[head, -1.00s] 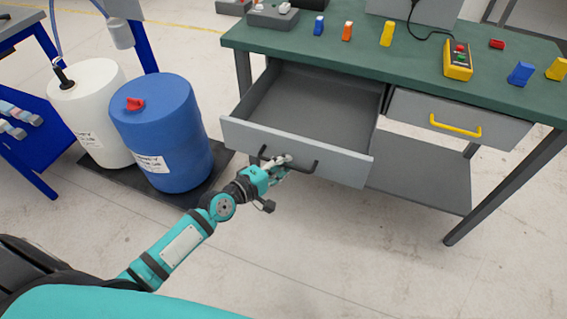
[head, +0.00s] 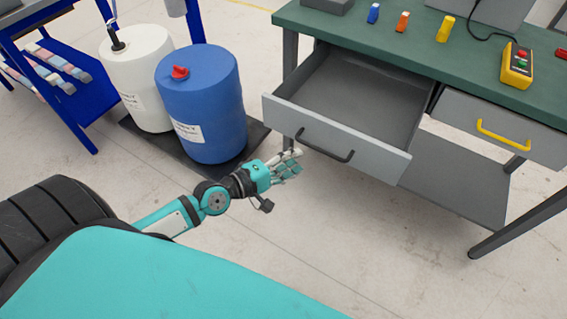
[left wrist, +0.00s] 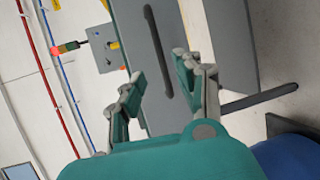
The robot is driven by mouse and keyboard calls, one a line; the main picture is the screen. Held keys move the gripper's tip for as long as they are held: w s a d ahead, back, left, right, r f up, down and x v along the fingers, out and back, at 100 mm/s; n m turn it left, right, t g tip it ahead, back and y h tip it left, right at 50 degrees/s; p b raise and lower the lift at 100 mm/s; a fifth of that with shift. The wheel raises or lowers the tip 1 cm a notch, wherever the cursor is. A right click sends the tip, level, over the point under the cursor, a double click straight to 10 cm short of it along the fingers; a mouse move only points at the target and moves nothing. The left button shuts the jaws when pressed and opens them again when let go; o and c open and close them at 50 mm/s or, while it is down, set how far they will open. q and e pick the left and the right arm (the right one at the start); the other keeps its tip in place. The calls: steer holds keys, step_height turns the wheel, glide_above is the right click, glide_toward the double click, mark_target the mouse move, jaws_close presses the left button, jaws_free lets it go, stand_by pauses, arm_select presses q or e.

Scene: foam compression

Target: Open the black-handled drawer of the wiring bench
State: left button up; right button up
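The wiring bench (head: 480,75) has a green top. Its grey drawer (head: 335,145) with the black handle (head: 325,148) is pulled far out and its inside looks empty. My left gripper (head: 292,163) is just in front of the drawer front, near the left end of the handle. In the left wrist view, the gripper (left wrist: 158,72) has its fingers spread, with nothing held between them. The black handle (left wrist: 157,50) shows beyond the fingertips, apart from them. My right gripper is not in view.
A second drawer with a yellow handle (head: 508,135) is shut at the right. A blue drum (head: 203,105) and a white drum (head: 138,75) stand on a dark mat left of the bench. A yellow control box (head: 516,66) and small coloured items are on the bench top. Floor in front is clear.

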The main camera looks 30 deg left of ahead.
arm_select(q)
steer(key=v, duration=0.2)
steer(key=shift+s+a+r, duration=0.1)
steer(key=shift+s+a, duration=0.1)
steer(key=shift+s, duration=0.15)
steer(key=s+a+f+m+g+y, duration=0.1)
steer(key=a+f+m+y, duration=0.15)
steer(key=f, duration=0.55)
steer(key=s+a+f+m+g+y, duration=0.1)
steer(key=a+f, duration=0.2)
steer(key=f, duration=0.5)
steer(key=s+a+f+m+g+y+p, duration=0.1)
steer(key=s+f+m+g, duration=0.1)
steer(key=s+f, duration=0.45)
steer(key=s+a+f+m+g+y+p, duration=0.1)
steer(key=s+f+m+g, duration=0.15)
steer(key=f, duration=0.75)
steer(key=s+d+f+m+g, duration=0.2)
steer(key=s+f+m, duration=0.1)
steer(key=s, duration=0.5)
steer(key=s+d+f+m+g, duration=0.2)
steer(key=s+f, duration=0.4)
steer(key=s, duration=0.2)
steer(key=s+d+f+m+g+y, duration=0.1)
steer(key=s+d+f+m+g, duration=0.2)
steer(key=s, duration=0.5)
steer(key=shift+s+f+m, duration=0.3)
steer(key=shift+s+f, duration=0.1)
steer(key=shift+f, duration=0.3)
